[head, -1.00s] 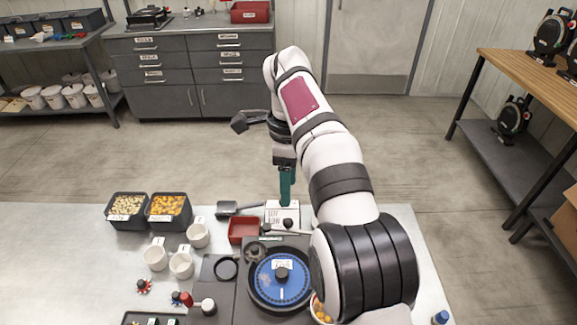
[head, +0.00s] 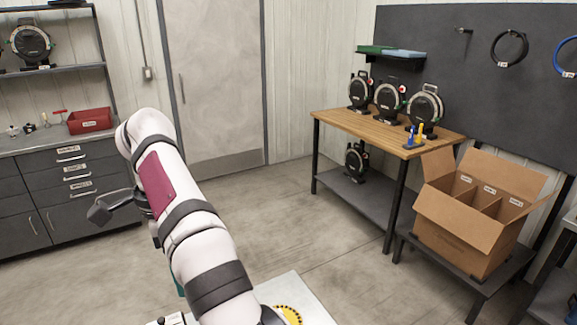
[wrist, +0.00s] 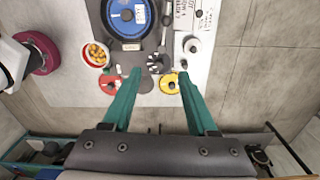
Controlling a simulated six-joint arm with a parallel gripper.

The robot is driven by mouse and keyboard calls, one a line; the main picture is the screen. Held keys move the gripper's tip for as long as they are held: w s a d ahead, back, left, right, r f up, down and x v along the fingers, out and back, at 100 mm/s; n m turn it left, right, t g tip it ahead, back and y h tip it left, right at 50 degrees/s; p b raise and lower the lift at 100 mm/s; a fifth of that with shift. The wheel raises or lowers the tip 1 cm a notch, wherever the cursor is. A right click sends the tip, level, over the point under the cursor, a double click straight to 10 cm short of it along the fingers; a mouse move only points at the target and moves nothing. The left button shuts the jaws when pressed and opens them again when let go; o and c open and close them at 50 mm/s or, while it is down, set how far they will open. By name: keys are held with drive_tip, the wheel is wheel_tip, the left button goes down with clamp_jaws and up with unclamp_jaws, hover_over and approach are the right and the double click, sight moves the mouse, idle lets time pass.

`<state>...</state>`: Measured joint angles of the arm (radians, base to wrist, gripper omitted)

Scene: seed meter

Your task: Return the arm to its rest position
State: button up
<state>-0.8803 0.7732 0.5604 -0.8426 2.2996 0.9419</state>
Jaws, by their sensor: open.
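My arm (head: 188,225) reaches up and bends over the work table in the head view, with only a sliver of teal finger showing beside it. In the wrist view my gripper (wrist: 160,73) has its two teal fingers well apart, with nothing held between them. It hangs above the edge of the table. The blue seed meter disc (wrist: 128,14) lies beyond the fingertips at the top of the wrist view.
In the wrist view a bowl of orange seeds (wrist: 96,53), a red disc (wrist: 108,84), a yellow disc (wrist: 169,84) and a white cup (wrist: 192,45) lie near the fingers.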

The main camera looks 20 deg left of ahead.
drive_tip(key=s+d+r+n, duration=0.1)
drive_tip(key=s+d+n, duration=0.15)
drive_tip(key=d, duration=2.15)
drive_tip(key=s+d+f+n+y, duration=0.1)
drive_tip(key=s+d+f, duration=0.4)
drive_tip(key=s, duration=0.3)
drive_tip(key=s+d+f+n+y, duration=0.1)
drive_tip(key=s+d+f, duration=0.4)
drive_tip(key=s, duration=0.3)
drive_tip(key=shift+d+f, duration=0.25)
drive_tip(key=shift+f, duration=0.55)
